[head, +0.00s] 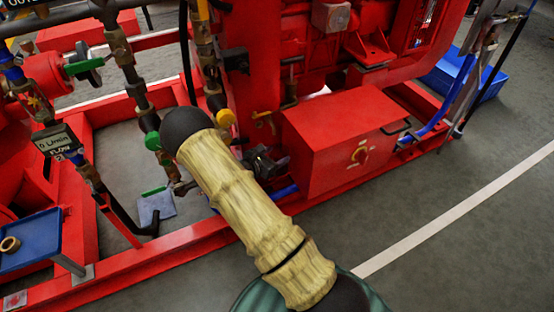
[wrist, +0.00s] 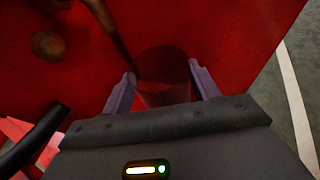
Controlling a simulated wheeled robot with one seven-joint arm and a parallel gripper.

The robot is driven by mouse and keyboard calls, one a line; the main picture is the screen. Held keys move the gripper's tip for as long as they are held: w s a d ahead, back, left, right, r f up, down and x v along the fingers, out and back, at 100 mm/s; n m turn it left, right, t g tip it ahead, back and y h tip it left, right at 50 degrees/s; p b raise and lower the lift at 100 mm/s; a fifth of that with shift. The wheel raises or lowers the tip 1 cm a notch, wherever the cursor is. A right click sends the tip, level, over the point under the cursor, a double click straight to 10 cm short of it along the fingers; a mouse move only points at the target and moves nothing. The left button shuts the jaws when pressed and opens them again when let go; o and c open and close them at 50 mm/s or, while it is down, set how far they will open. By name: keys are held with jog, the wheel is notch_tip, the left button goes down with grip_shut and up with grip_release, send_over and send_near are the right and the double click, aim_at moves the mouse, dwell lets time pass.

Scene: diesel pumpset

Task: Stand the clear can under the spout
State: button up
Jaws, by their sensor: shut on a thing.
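In the wrist view the clear can (wrist: 165,92) is a see-through, dark-tinted cylinder. It stands between the two purple fingers of my gripper (wrist: 161,70), which is shut on it. A red surface shows behind and through it. A brownish metal pipe (wrist: 101,16) comes down from the top, left of the can; I cannot tell whether it is the spout or how far it is from the can. In the head view a brass tap (head: 265,121) sits on the red machine, right of my sleeved arm. The can is not clearly visible there.
A red box (head: 345,140) with a black handle stands on the red frame at right. Pipes with green-handled valves (head: 83,66) and a flow meter (head: 57,141) are at left. A blue tray (head: 30,240) is lower left. Open grey floor lies at lower right.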

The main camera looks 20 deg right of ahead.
aim_at(270, 150)
jog(key=shift+w+a, duration=0.1)
jog(key=shift+w, duration=1.6)
jog(key=shift+f, duration=0.45)
jog(key=o, duration=1.4)
jog(key=shift+c, duration=0.2)
